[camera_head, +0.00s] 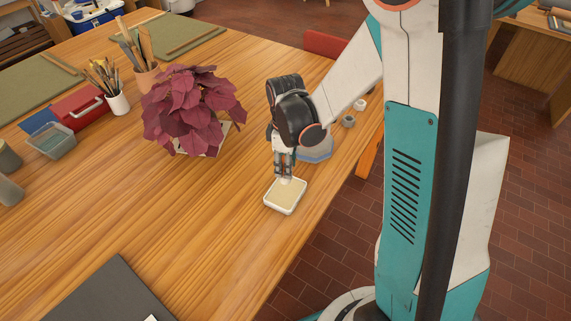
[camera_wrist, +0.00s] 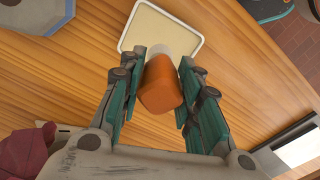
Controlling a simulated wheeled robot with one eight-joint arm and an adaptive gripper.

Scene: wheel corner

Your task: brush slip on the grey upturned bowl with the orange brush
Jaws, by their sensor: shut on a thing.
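My gripper (camera_head: 284,172) is shut on the orange brush (camera_wrist: 162,88), which points down between the fingers in the wrist view. The brush's pale lower end is over the near edge of a shallow white tray of cream slip (camera_head: 285,197); I cannot tell whether it touches the slip. The tray also shows at the top of the wrist view (camera_wrist: 160,27). The grey upturned bowl (camera_head: 318,151) stands on the table just behind my gripper, partly hidden by it in the head view. It also shows at the top left of the wrist view (camera_wrist: 38,14).
A dark red-leaved plant (camera_head: 192,108) stands left of my gripper. Two small cups (camera_head: 349,121) (camera_head: 360,104) stand beyond the bowl near the table's right edge. A pot of tools (camera_head: 145,75), a red box (camera_head: 82,108) and a dark board (camera_head: 110,295) lie farther left. The front middle of the table is clear.

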